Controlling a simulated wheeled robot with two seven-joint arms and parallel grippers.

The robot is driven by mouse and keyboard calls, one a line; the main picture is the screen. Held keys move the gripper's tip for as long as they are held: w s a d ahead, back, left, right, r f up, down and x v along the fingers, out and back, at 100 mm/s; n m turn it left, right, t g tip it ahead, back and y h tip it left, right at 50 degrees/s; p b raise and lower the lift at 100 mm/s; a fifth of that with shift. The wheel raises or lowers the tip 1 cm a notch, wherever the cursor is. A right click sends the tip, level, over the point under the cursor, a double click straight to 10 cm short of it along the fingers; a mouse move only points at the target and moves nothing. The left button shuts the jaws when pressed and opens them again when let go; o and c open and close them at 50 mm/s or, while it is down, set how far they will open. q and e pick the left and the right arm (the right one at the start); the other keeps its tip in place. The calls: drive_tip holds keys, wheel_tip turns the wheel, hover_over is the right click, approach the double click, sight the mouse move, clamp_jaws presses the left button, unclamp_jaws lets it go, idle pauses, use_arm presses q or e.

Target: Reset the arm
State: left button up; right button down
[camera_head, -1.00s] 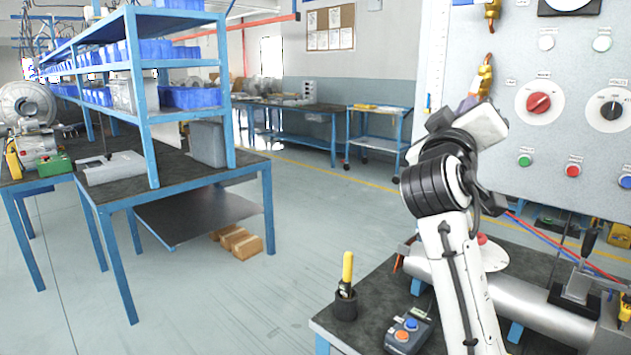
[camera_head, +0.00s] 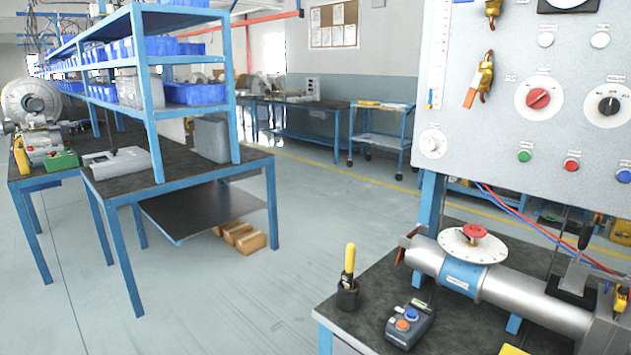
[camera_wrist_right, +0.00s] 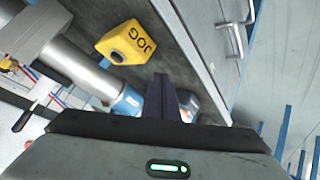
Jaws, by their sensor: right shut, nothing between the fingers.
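My right gripper shows only in the right wrist view (camera_wrist_right: 168,97), where its dark fingers are together and hold nothing. It points over the dark bench top, with a yellow block marked JOG (camera_wrist_right: 126,42) beyond and left of the fingertips. The silver cylinder with its blue band (camera_wrist_right: 128,102) lies to the left of the fingers. The head view shows no part of my right arm, and my left gripper is in neither view.
The bench holds the silver cylinder (camera_head: 525,296) with a red knob (camera_head: 474,231), a button box (camera_head: 409,324) and a yellow-handled tool in a black holder (camera_head: 348,279). A control panel (camera_head: 460,90) stands behind. A blue-framed shelf table (camera_head: 200,178) is at left. The floor between is clear.

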drive_tip(key=s+a+f+g+y, duration=0.15)
drive_tip(key=s+f, duration=0.25)
drive_tip(key=s, duration=0.4)
drive_tip(key=s+a+f+g+y, duration=0.1)
drive_tip(key=s+f+g, duration=0.15)
drive_tip(key=s, duration=0.55)
drive_tip(key=s+a+f+g+y, duration=0.15)
drive_tip(key=s+f, duration=0.25)
drive_tip(key=s, duration=0.4)
drive_tip(key=w+a+f+t+y, duration=0.1)
drive_tip(key=w+a+f+t, duration=0.1)
drive_tip(key=f, duration=0.4)
drive_tip(key=w+a+f+t, duration=0.2)
drive_tip(key=a+f, duration=0.2)
drive_tip(key=f, duration=0.2)
drive_tip(key=shift+f+y, duration=0.25)
drive_tip(key=shift+y, duration=0.15)
drive_tip(key=shift+t, duration=0.25)
